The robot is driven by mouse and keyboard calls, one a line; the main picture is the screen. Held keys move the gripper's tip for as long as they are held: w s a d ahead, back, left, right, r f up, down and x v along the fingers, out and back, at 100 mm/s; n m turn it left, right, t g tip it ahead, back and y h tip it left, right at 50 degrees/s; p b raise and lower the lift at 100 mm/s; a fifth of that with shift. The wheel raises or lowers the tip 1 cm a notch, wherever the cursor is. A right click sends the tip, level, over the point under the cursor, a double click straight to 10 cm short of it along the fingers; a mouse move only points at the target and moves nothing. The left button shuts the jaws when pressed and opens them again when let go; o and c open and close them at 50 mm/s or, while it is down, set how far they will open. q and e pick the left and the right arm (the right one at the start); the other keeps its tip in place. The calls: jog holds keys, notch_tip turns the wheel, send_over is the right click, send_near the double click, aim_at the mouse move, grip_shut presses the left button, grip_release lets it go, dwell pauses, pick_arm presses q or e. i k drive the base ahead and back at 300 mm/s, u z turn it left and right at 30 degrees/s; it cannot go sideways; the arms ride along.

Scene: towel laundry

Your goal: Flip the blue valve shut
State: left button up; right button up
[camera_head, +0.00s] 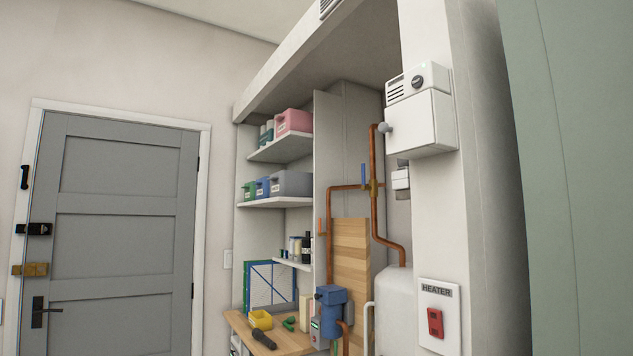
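The blue valve handle (364,176) stands upright on a brass fitting (374,188) where copper pipes meet, inside the utility alcove right of the picture's middle. An orange-red handle (321,227) shows on the lower left part of the copper pipe (329,215). Neither of my grippers shows in the head view.
A white box (421,122) and a green panel (575,180) stand at right. A red heater switch (435,323) is on the wall below. Shelves (283,147) with bottles, a wooden counter (285,341) and a blue pump (331,310) fill the alcove. A closed grey door (115,230) is at left.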

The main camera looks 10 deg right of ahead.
aim_at(363, 187)
jog(key=z, duration=0.15)
jog(key=i, duration=1)
jog(key=z, duration=3.1)
jog(key=k, duration=0.75)
jog(key=u, duration=0.8)
